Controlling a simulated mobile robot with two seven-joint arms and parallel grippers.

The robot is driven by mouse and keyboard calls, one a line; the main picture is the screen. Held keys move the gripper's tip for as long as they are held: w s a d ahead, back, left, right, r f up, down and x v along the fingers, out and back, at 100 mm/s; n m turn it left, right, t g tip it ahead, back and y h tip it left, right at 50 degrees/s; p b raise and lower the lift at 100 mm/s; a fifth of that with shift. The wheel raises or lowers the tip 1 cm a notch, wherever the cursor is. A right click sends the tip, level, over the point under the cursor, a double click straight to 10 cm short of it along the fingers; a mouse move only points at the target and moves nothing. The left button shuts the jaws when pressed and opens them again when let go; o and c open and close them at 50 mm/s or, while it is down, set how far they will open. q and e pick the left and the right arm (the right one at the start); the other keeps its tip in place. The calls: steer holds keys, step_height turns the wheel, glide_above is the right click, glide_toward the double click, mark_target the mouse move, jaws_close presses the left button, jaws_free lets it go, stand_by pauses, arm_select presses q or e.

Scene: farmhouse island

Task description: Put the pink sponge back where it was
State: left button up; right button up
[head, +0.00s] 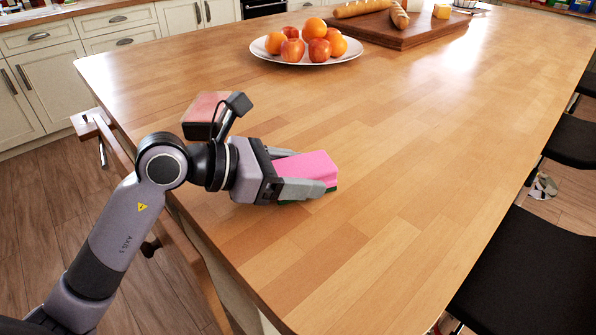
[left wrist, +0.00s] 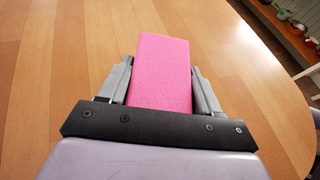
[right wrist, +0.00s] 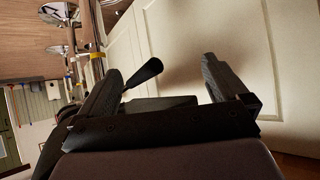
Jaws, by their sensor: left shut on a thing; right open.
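The pink sponge (head: 312,165) is at the near left part of the wooden island top, with a thin green layer along its underside. My left gripper (head: 300,178) is shut on it, one finger along each long side. In the left wrist view the sponge (left wrist: 162,72) lies lengthwise between the two fingers of my left gripper (left wrist: 163,88) and sticks out beyond them. It is on or just above the wood; I cannot tell which. My right gripper (right wrist: 165,80) is open and shows only in the right wrist view, low beside a pale cabinet panel.
The wooden island top (head: 400,150) is mostly clear. A reddish block (head: 205,112) shows behind my left wrist. A white plate (head: 268,52) of oranges and apples and a cutting board (head: 400,36) with bread stand farther back. Black stools (head: 530,265) line the right side.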

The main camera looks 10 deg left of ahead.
arm_select(q)
steer(key=o, duration=1)
steer(key=shift+f, duration=0.1)
steer(key=shift+o, duration=0.2)
steer(key=v, duration=1.1)
steer(key=shift+b, duration=0.35)
steer(key=shift+s+a+r, duration=0.3)
steer(key=shift+a+r, duration=0.05)
steer(key=shift+a, duration=0.05)
